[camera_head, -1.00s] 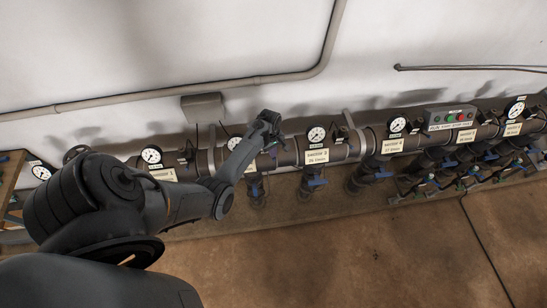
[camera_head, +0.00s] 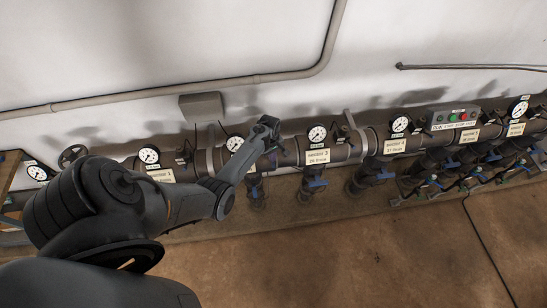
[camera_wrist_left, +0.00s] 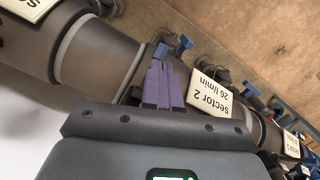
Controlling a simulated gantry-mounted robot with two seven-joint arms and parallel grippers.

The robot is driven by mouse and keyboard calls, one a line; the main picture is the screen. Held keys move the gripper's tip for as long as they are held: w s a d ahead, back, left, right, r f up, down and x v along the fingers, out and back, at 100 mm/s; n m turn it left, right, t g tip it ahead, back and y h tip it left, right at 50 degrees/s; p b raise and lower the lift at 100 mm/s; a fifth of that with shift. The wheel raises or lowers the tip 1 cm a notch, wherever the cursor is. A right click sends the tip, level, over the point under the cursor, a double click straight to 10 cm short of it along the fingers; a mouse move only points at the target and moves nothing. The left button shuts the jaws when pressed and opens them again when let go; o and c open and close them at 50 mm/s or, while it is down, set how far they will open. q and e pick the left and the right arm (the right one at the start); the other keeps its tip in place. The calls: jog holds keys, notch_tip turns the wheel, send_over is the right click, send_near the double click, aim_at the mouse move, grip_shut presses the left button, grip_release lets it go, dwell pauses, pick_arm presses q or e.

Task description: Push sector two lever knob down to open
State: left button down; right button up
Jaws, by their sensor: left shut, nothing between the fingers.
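My left gripper (camera_head: 272,158) is at the dark pipe, beside the partly hidden sector two label. In the left wrist view its purple fingers (camera_wrist_left: 164,84) are shut, with nothing visible between them. The white sector two label (camera_wrist_left: 211,95) appears upside down just right of the fingers. A blue valve handle (camera_wrist_left: 184,44) shows just beyond the fingertips, with another blue part (camera_wrist_left: 160,52) by the tips. I cannot tell whether they touch it. In the head view a blue handle (camera_head: 255,190) sits low on the valve below the gripper. My right gripper is not in view.
The pipe carries several gauges (camera_head: 317,134), labels (camera_head: 317,156) and more blue-handled valves (camera_head: 314,183). A control box with coloured buttons (camera_head: 453,117) is at the right. The wall (camera_head: 130,45) stands close behind; the brown floor (camera_head: 370,250) in front is clear.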

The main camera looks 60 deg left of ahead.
pick_arm(q)
jog(key=shift+a+r, duration=0.3)
jog(key=shift+a, duration=0.45)
jog(key=shift+a+r, duration=0.25)
jog(key=shift+a, duration=0.45)
jog(key=shift+d, duration=0.1)
notch_tip(320, 180, up, 11)
jog(key=a, duration=0.1)
jog(key=shift+f, duration=0.2)
